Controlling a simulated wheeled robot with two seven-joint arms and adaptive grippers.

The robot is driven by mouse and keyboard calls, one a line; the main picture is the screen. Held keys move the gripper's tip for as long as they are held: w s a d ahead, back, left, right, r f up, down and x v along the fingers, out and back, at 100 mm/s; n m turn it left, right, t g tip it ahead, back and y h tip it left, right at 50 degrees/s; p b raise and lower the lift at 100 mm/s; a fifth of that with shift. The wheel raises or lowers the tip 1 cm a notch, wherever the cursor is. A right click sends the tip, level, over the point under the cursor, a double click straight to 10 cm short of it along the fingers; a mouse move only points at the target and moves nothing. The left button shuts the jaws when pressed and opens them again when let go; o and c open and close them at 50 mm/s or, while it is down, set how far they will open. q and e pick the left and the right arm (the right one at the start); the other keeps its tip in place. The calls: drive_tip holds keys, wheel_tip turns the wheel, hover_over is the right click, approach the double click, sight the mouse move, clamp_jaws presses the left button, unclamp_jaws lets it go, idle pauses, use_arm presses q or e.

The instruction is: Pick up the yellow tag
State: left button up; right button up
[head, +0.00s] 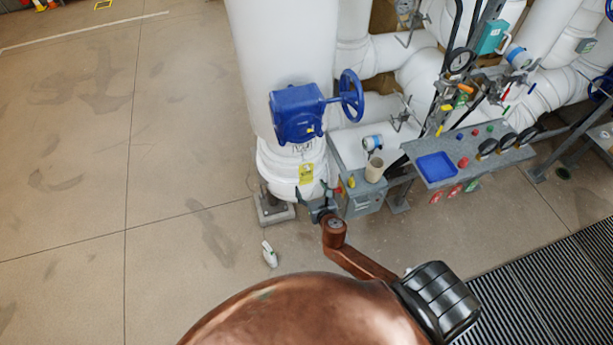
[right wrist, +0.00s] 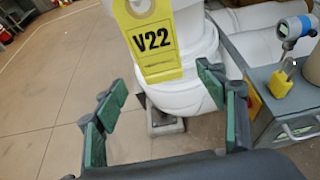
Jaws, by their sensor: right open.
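The yellow tag (head: 306,173) hangs on the front of the thick white vertical pipe, below a blue valve gearbox. My right gripper (head: 322,212) is just below and right of the tag in the head view. In the right wrist view my right gripper (right wrist: 162,88) is open, its green-padded fingers spread wide. The tag is beyond and above the gap between the fingertips, and nothing is between the pads. My left gripper is not in view.
A blue handwheel valve (head: 298,113) is on the pipe. A grey box (head: 362,200) with a beige cup (head: 374,170) and a yellow padlock (right wrist: 281,85) stands right of it. A grey bench (head: 480,160) holds a blue tray (head: 437,167). A white bottle (head: 269,254) is on the floor. The left floor is clear.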

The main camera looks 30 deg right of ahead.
sight(306, 180)
drive_tip(key=x, duration=0.2)
drive_tip(key=b+x, duration=0.1)
drive_tip(key=x, duration=0.3)
drive_tip(key=shift+w+d+f, duration=0.1)
drive_tip(key=shift+w+f, duration=0.1)
drive_tip(key=shift+f, duration=0.25)
drive_tip(key=shift+c, duration=0.4)
drive_tip(key=c, duration=0.9)
drive_tip(key=shift+r, duration=0.15)
